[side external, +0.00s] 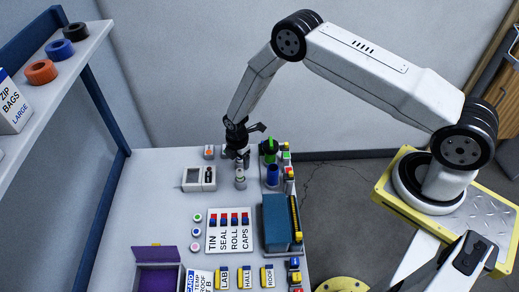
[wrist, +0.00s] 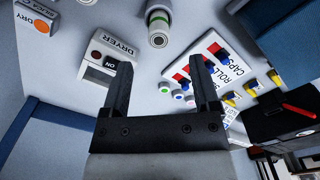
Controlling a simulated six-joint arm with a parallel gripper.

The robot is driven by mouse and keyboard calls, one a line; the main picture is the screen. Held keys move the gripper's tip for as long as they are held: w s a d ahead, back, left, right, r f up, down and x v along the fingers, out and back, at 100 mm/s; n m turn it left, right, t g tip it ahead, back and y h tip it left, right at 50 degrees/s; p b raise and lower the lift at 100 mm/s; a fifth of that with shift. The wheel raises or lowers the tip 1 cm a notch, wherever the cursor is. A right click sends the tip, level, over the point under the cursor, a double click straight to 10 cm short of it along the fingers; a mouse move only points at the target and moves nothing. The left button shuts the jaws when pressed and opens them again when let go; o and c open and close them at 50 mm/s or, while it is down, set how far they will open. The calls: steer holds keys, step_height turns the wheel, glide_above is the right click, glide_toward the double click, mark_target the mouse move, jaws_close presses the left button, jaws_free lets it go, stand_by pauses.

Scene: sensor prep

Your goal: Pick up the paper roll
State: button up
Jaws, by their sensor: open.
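My gripper (side external: 240,153) is open and empty at the back of the bench, above a small pale upright cylinder (side external: 240,180). In the wrist view my gripper (wrist: 160,64) shows two dark fingers spread apart with nothing between them. The pale cylinder with a green band (wrist: 158,28) stands beyond the fingertips there, apart from them. No label on it is readable, so I cannot tell for certain that it is the paper roll.
A white dryer (side external: 199,179) stands left of the cylinder, and a blue cylinder (side external: 272,175) stands close on its right. A labelled card (side external: 228,243), a blue box (side external: 276,222) and a purple open box (side external: 157,254) lie nearer the front.

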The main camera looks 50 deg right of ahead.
mark_target(240, 170)
steer(key=shift+f, duration=1.3)
steer(key=shift+f, duration=0.15)
steer(key=shift+w+f, duration=0.1)
steer(key=shift+f, duration=2.35)
jaws_close()
steer(key=shift+r, duration=0.15)
steer(key=shift+r, duration=4.9)
